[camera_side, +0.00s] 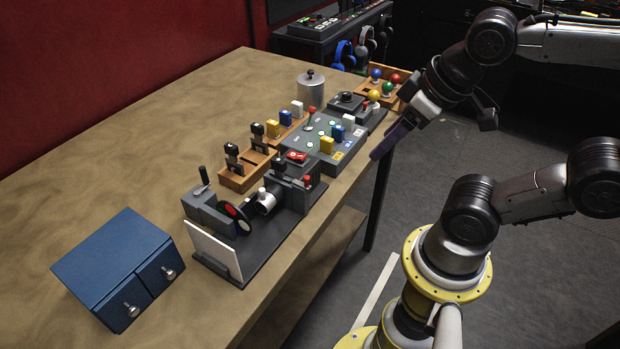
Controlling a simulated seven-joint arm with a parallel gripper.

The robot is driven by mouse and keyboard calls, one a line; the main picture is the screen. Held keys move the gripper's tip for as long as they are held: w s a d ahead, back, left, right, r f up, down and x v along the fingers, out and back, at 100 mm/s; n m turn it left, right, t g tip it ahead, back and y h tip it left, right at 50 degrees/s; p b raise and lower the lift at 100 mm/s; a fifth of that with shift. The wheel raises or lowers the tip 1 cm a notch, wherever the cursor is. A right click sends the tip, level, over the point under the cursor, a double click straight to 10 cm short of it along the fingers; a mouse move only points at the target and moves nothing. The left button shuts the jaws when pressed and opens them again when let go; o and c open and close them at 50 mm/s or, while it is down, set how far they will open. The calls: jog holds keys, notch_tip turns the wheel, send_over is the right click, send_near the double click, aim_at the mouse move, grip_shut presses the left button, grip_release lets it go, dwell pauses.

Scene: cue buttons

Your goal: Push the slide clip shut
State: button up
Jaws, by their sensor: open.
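A dark grey projector-like device (270,238) stands near the table's front edge. It has a white screen (214,252) at its left end, a disc with red and green parts (238,218) and a silver lens barrel (265,202). Black-knobbed and red-topped parts rise at its right end. I cannot pick out the slide clip for certain at this size. My gripper (388,143) is open and points down and left, beyond the table's right edge. It is well to the right of the device and apart from it. No object shows in it.
A blue two-drawer box (118,265) sits at the front left. Wooden racks (247,171) with stamps and blocks, a grey button panel (325,142), a metal canister (311,89) and a tray of coloured balls (380,88) line the right side. The table's left and back are clear.

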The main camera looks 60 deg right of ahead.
jog(key=shift+n, duration=1.1)
jog(key=c, duration=0.5)
jog(key=n, duration=0.1)
jog(key=a+n, duration=0.1)
jog(key=shift+w+a+n+t, duration=0.1)
jog(key=shift+w+n+t, duration=0.1)
jog(key=shift+n+t, duration=0.1)
grip_shut()
jog(key=a+n+t+y, duration=0.1)
jog(key=a+n+y, duration=0.1)
jog(key=a+n, duration=0.4)
jog(key=w+d+r+x, duration=0.1)
jog(key=x, duration=1)
jog(key=shift+w+d+f, duration=0.3)
jog(key=shift+w+d, duration=0.05)
jog(key=shift+w, duration=0.25)
jog(key=shift+w, duration=0.15)
jog(key=shift+w, duration=1)
